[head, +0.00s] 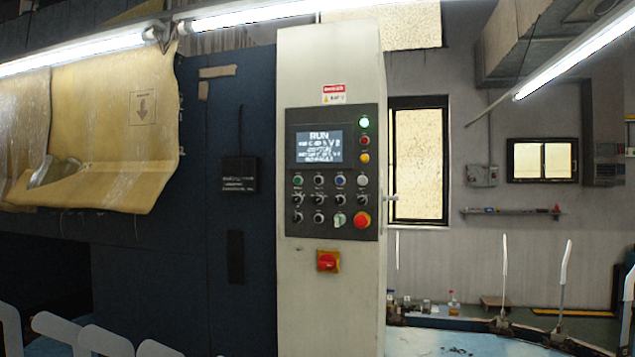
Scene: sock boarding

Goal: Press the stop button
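A tall pale control cabinet (300,300) stands in the middle of the head view. Its dark control panel (330,230) has a lit screen (320,146) whose top line reads "RUN". A large red mushroom button (362,219) sits at the panel's lower right. Below the panel is a red knob on a yellow plate (328,261). At the upper right of the panel are a lit green lamp (364,122), a small red one (364,141) and a yellow one (364,158). The labels are too small to read, so I cannot tell which is marked stop. Neither gripper shows.
Several white sock boards (70,328) rise at the lower left, and more stand at the right (563,270) along a pale round table (430,342). A dark blue machine body (215,180) with yellowish sheeting (120,130) is left of the cabinet. Nothing blocks the panel's front.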

